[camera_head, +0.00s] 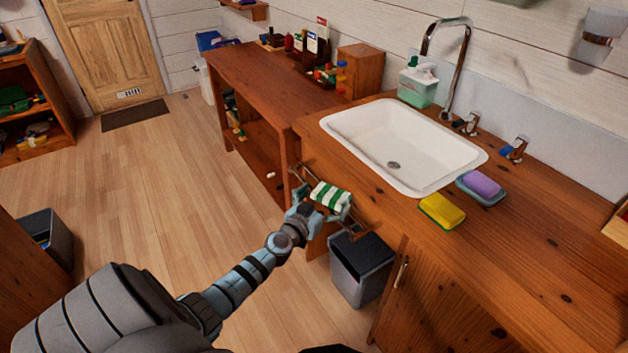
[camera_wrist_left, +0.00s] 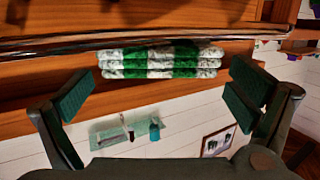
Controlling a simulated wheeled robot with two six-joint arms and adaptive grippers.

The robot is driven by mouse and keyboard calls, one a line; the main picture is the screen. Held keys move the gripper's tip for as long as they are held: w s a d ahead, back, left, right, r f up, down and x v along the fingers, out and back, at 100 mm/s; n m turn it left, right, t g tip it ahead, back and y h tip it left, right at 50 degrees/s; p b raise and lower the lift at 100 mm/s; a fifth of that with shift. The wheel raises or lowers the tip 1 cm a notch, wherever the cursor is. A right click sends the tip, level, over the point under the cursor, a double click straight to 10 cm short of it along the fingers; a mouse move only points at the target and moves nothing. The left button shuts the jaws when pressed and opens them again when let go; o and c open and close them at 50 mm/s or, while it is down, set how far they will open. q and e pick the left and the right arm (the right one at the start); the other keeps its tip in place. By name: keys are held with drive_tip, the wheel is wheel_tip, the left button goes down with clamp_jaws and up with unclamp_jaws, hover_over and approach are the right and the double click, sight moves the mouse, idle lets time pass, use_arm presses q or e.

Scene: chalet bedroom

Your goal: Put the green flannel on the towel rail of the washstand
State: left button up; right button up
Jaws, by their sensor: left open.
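The green flannel (camera_head: 331,196) is a folded cloth with green and white stripes. It lies at the towel rail (camera_head: 368,226) on the left side of the washstand (camera_head: 540,235). In the left wrist view the flannel (camera_wrist_left: 160,62) shows as a stack of folds along the rail (camera_wrist_left: 60,44); whether the rail bears all its weight I cannot tell. My left gripper (camera_head: 322,208) is open beside the flannel. In the left wrist view its fingers (camera_wrist_left: 163,88) stand wide apart, one towards each end of the flannel, with gaps between them and the cloth. My right gripper is not in view.
A grey bin (camera_head: 360,270) stands on the floor below the rail. The sink (camera_head: 360,125), a yellow sponge (camera_head: 441,211) and a purple soap (camera_head: 482,184) are on the washstand top. A wooden table (camera_head: 270,80) stands behind.

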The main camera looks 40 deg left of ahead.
use_arm(q)
drive_tip(key=v, duration=1)
drive_tip(key=s+f+g, duration=0.4)
drive_tip(key=s+f, duration=0.3)
drive_tip(key=f, duration=0.5)
drive_tip(key=s+f+g, duration=0.3)
drive_tip(key=s+f, duration=0.4)
drive_tip(key=f, duration=0.5)
drive_tip(key=s+d+f+m+g, duration=0.1)
drive_tip(key=s+d+f+g, duration=0.2)
drive_tip(key=s+f, duration=0.35)
drive_tip(key=s+d+f+g, duration=0.25)
drive_tip(key=s+f, duration=0.25)
drive_tip(key=s, duration=0.3)
drive_tip(key=s+d+f+m+g+h, duration=0.1)
drive_tip(key=s+d+f+g+h, duration=0.15)
drive_tip(key=s+d, duration=0.65)
drive_tip(key=shift+y, duration=0.25)
drive_tip(key=r+p, duration=0.1)
drive_tip(key=p, duration=0.1)
drive_tip(key=s+a+r+p, duration=0.1)
drive_tip(key=r+p, duration=0.1)
drive_tip(key=a+r+p, duration=0.1)
drive_tip(key=r+p, duration=0.1)
drive_tip(key=shift+s+a, duration=0.2)
drive_tip(key=shift+s, duration=0.1)
